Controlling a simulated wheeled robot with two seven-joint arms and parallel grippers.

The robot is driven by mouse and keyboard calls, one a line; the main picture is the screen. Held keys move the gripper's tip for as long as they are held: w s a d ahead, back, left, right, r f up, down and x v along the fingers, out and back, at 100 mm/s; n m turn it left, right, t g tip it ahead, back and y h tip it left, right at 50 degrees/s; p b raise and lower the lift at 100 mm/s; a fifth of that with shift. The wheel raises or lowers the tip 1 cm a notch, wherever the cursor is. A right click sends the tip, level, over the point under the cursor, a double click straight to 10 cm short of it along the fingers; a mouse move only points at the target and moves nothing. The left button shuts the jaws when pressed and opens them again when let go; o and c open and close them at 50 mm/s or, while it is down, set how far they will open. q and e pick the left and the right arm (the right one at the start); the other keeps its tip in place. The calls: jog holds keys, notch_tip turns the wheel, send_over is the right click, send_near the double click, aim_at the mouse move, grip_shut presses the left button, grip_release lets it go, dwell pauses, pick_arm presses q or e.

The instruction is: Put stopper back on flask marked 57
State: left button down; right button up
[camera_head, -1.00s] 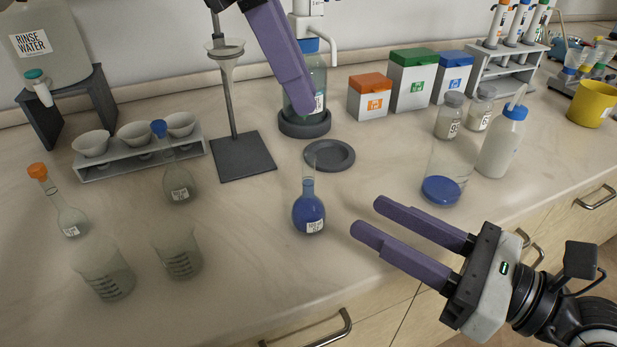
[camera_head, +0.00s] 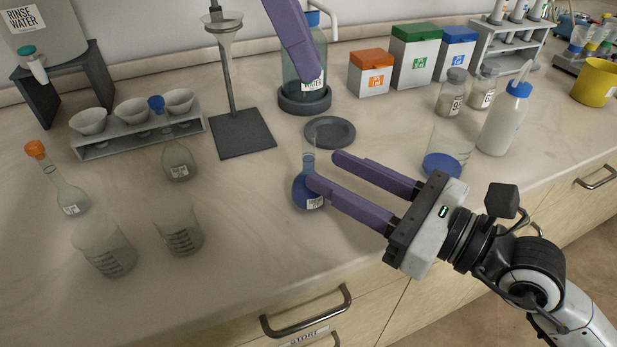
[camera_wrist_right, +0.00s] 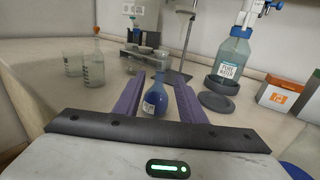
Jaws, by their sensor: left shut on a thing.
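A round flask with blue liquid (camera_head: 300,191) stands upright on the bench. Its neck is bare, and its white label is too small to read. It also shows in the right wrist view (camera_wrist_right: 183,99), between my right fingers. My right gripper (camera_head: 325,169) is open, low at the flask, its near finger partly in front of the flask's body. I cannot tell whether it touches. My left gripper (camera_head: 312,76) is at the top, in front of the water bottle (camera_head: 297,72). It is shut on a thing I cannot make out. No loose stopper shows.
Left stand a flask with an orange stopper (camera_head: 71,198), a flask with a blue stopper (camera_head: 178,158) and two beakers (camera_head: 104,250). Behind are a funnel stand (camera_head: 240,134) and a dark round dish (camera_head: 330,131). A blue-bottomed beaker (camera_head: 442,164) stands right.

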aim_at(309, 161)
jog(key=shift+x, duration=2.75)
jog(key=shift+c, duration=0.2)
grip_shut()
